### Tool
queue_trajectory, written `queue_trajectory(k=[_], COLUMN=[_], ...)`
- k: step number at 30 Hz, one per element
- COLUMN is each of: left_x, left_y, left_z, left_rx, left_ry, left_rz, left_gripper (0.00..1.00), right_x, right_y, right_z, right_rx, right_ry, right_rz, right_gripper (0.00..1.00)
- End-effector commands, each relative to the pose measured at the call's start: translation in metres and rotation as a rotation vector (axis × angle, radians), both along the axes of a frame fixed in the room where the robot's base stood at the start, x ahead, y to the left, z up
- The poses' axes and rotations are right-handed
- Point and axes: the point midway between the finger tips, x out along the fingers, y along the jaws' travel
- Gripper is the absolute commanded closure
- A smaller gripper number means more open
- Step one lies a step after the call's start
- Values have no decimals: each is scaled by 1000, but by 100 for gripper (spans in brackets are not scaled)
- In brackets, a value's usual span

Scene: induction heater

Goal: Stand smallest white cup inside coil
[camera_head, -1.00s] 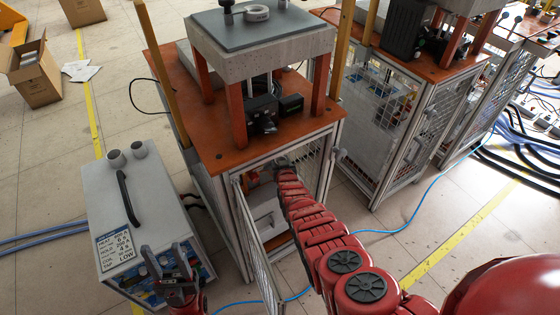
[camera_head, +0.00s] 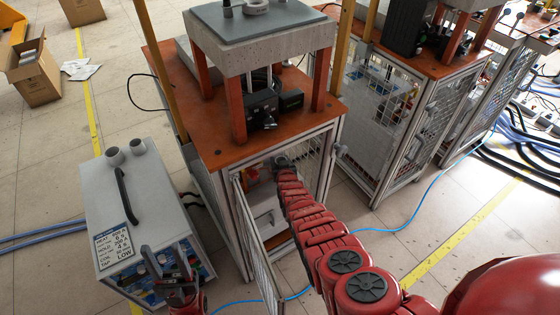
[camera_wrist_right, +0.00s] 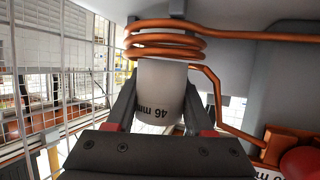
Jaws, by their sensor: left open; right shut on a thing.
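A white cup (camera_wrist_right: 160,90) marked "46 mm" shows in the right wrist view, its lettering upside down in that picture. My right gripper (camera_wrist_right: 160,105) is shut on it, one finger on each side. The copper coil (camera_wrist_right: 165,40) is just above the cup in that picture; the cup's upper edge meets the lowest turn, and I cannot tell whether any of it is inside. In the head view my right gripper is inside the cabinet, mostly hidden by my arm. My left gripper (camera_head: 168,265) is open and empty in front of the grey heater box (camera_head: 140,205).
Two pale cups (camera_head: 125,152) stand on the heater box behind its black handle (camera_head: 126,196). The cabinet's mesh door (camera_head: 258,245) stands open left of my right arm. Mesh walls and a copper lead (camera_wrist_right: 230,125) lie close around the right gripper.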

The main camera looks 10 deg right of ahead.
Motion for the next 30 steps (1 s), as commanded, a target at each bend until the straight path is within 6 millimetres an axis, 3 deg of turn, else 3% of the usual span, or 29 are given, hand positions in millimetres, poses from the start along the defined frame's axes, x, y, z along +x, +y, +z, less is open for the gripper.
queue_trajectory(k=[30], left_x=[0], left_y=[0], left_z=[-14], left_rx=[0], left_ry=[0], left_rz=[0], left_gripper=[50], right_x=[-3], right_y=[0], right_z=[-19], right_rx=[0], right_ry=[12], right_rz=[1], right_gripper=[100])
